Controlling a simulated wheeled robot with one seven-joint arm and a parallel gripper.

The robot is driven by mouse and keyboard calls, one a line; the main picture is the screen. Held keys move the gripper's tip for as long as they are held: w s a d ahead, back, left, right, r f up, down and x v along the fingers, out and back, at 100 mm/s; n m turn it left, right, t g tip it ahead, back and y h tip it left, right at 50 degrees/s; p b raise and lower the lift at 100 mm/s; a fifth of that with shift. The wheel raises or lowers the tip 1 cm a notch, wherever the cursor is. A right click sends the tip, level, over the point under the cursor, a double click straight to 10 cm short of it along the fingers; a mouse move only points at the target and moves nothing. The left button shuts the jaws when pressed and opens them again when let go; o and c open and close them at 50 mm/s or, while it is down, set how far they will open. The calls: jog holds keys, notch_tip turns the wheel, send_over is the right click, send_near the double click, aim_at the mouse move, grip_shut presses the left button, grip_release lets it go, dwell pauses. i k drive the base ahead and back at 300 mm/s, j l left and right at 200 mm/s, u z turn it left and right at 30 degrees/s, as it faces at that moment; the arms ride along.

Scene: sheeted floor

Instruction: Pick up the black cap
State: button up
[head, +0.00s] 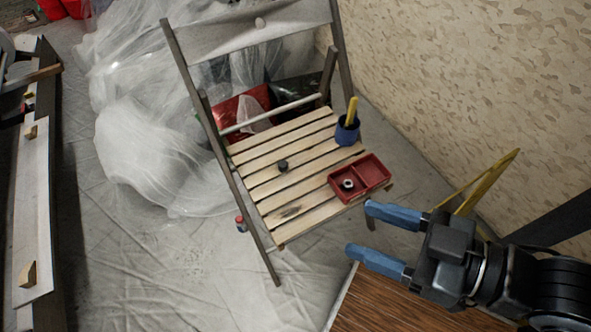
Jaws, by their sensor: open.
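A small black cap (282,165) lies on the slatted wooden seat of a folding chair (262,188), left of the seat's middle. My gripper (369,233) is at the lower right with its two blue fingers spread apart and nothing between them. It is to the right of and nearer than the cap, clear of it. Nothing hides the cap.
A red divided tray (372,172) holding a small dark ring-like piece (348,185) sits on the seat's right side. A blue cup (347,130) with a yellow item stands behind it. A brown wooden surface (385,303) lies below my gripper. Plastic sheeting (150,150) covers the floor at left.

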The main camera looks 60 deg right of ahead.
aim_at(283, 165)
jog(key=j+z, duration=0.55)
jog(key=z, duration=0.15)
jog(key=j+z, duration=0.35)
jog(key=l, duration=0.1)
